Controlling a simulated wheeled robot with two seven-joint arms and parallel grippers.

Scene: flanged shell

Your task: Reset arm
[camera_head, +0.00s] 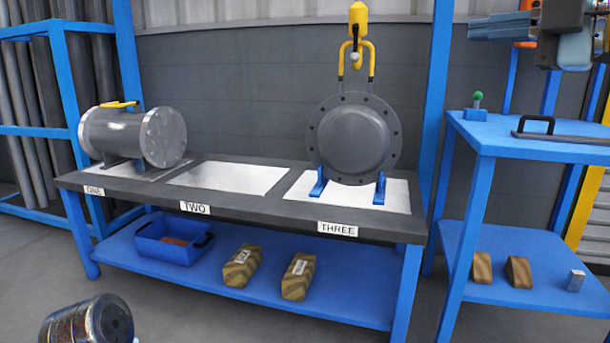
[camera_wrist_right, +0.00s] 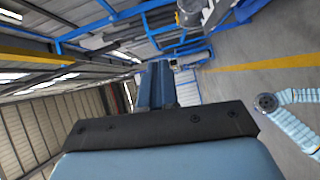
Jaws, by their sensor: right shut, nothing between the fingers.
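My right gripper (camera_head: 490,25) is at the upper right of the head view, high above the right blue bench and apart from it. In the right wrist view its blue fingers (camera_wrist_right: 158,85) are together with nothing between them. My left gripper is not in view. A grey flanged shell (camera_head: 353,138) stands upright on blue supports at the place marked THREE, below a yellow hook (camera_head: 358,18) with a yellow two-armed lifting piece. A silver flanged cylinder (camera_head: 130,133) with a yellow handle lies at ONE. The pad at TWO (camera_head: 230,178) is bare.
The main table (camera_head: 270,213) has a lower shelf with a blue bin (camera_head: 172,240) and wooden blocks (camera_head: 298,277). The right bench (camera_head: 500,137) holds a green-knobbed piece (camera_head: 477,106) and a black-handled item (camera_head: 560,132). A metallic cylinder (camera_head: 88,322) is at lower left.

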